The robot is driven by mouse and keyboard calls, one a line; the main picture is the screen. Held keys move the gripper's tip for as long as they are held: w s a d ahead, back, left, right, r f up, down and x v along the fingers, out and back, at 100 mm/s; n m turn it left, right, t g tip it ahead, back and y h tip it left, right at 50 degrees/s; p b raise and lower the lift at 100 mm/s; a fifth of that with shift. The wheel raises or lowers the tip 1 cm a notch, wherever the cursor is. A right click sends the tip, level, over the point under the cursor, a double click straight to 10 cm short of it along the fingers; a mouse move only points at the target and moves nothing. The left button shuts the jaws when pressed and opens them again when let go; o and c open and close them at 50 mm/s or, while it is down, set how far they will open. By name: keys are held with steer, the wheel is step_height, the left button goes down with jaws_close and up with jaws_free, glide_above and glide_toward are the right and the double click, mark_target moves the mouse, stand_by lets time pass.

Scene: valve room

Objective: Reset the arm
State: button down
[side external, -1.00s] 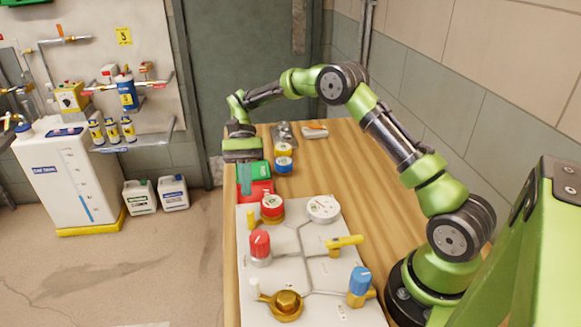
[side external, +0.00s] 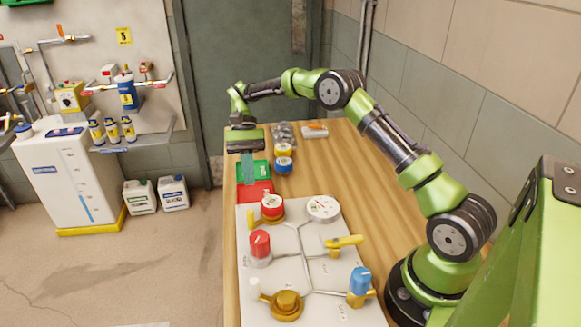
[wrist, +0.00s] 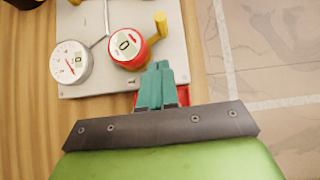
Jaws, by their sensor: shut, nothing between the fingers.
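My gripper (side external: 248,182) is over the far left part of the wooden table, above the green tray (side external: 263,170). Its teal fingers point down and are together, with nothing between them. In the wrist view the closed fingers (wrist: 158,72) point toward the panel's edge, with a bit of the red tray (wrist: 183,95) behind them. In the side view the red tray (side external: 262,188) lies just in front of the green one. I cannot tell the exact height of the fingertips above the trays.
The white valve panel (side external: 300,240) carries a red gauge (side external: 272,206), a white gauge (side external: 323,208) and several knobs and handles. Yellow and blue tape rolls (side external: 284,164) stand right of the green tray.

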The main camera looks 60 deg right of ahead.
steer(key=shift+s+d+n+h, duration=0.1)
steer(key=shift+s+n+h, duration=0.2)
steer(key=shift+s+h, duration=0.15)
steer(key=s+a+r+n+t+h, duration=0.1)
steer(key=s+a+r+n+t, duration=0.1)
steer(key=s+r+t, duration=0.4)
steer(key=s+a+r+n+t+h, duration=0.2)
steer(key=s+r+t, duration=0.5)
steer(key=s, duration=0.9)
step_height(320, 180, up, 2)
steer(key=shift+a+r, duration=0.15)
steer(key=shift+a, duration=0.05)
steer(key=c, duration=1.8)
jaws_free()
